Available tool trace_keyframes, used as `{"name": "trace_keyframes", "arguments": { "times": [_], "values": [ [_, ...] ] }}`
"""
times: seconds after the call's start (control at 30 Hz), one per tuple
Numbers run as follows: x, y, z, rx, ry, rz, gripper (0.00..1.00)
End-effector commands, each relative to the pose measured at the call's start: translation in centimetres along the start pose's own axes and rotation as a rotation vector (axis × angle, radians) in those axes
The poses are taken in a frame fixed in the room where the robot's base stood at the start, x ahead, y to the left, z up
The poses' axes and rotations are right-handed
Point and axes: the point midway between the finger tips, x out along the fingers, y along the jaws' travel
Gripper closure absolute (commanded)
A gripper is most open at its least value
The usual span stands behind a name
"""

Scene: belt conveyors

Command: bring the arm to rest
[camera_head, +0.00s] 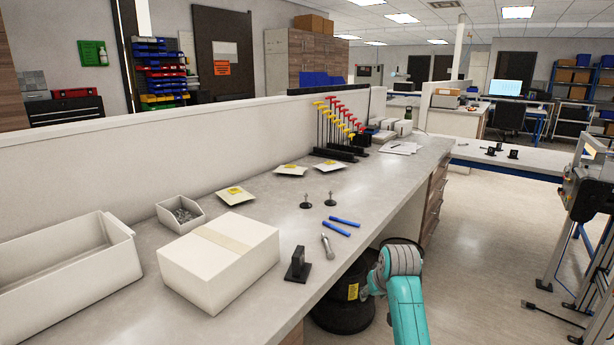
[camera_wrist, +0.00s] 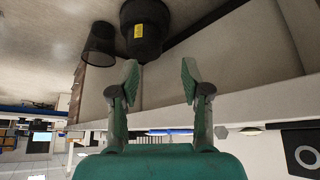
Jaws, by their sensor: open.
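My arm, teal with grey joints, shows at the bottom right of the head view, beside the front edge of the workbench (camera_head: 262,215). My gripper (camera_wrist: 160,80) is in the wrist view with its two green fingers spread apart and nothing between them. Its fingers are not clearly visible in the head view. The wrist view appears upside down, with the floor at the top and the ceiling lights at the bottom.

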Motion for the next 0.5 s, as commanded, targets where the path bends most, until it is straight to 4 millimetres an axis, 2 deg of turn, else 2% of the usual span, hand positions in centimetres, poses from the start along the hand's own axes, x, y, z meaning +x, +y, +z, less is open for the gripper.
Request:
{"name": "trace_keyframes", "arguments": {
  "times": [0.03, 0.2, 0.3, 0.5],
  "values": [
    [1.6, -0.2, 2.2, 0.003, 0.008, 0.002, 0.53],
    [5.3, -0.6, 8.0, 0.015, 0.067, 0.012, 0.53],
    [6.9, -0.9, 11.7, 0.021, 0.100, 0.018, 0.53],
    [9.0, -1.6, 19.0, 0.034, 0.167, 0.030, 0.53]
  ]
}}
